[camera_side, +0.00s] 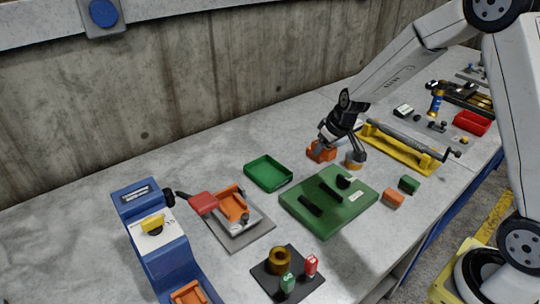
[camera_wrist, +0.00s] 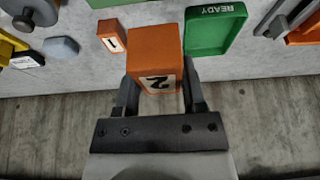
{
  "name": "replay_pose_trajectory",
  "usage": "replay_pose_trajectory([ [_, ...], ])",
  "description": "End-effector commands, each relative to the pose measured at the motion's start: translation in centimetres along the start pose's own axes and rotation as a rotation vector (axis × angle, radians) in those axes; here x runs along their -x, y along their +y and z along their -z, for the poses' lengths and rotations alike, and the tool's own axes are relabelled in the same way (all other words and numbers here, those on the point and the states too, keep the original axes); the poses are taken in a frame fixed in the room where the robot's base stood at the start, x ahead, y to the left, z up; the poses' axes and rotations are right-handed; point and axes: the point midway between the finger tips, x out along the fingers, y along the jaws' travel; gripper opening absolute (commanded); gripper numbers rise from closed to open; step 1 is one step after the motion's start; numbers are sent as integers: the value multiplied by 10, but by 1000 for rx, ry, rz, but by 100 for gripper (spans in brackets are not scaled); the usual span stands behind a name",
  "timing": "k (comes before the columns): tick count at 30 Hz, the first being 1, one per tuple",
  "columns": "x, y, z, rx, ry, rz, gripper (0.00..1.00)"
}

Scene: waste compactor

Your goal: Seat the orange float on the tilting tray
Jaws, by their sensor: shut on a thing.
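An orange block marked 2 (camera_wrist: 155,58) is between the two fingers of my gripper (camera_wrist: 160,95). In the side view the block (camera_side: 318,152) shows at the fingers of my gripper (camera_side: 340,148), low over the bench; I cannot tell whether it touches the bench. A smaller orange block marked 1 (camera_wrist: 112,36) is beside it, apart. Neither block is labelled as the float. An orange tray-like piece (camera_side: 234,205) with a red handle sits on a grey plate at left centre; I cannot tell for sure that it is the tilting tray.
An empty green tray (camera_side: 268,174), marked READY (camera_wrist: 216,30), stands left of my gripper. A green board (camera_side: 330,222) with black bars lies in front. A blue machine (camera_side: 160,245) stands at lower left. A yellow-framed roller (camera_side: 400,150) is to the right. The concrete wall runs behind.

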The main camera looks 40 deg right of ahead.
Motion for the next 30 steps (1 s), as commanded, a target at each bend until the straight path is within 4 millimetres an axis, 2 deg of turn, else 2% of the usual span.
replay_pose_trajectory([
  [4, 11, -2, -9, -1, 2, 0, 0],
  [10, 18, -3, -16, -1, 1, 0, 0],
  [30, 19, -4, -18, -1, 1, 0, 0],
])
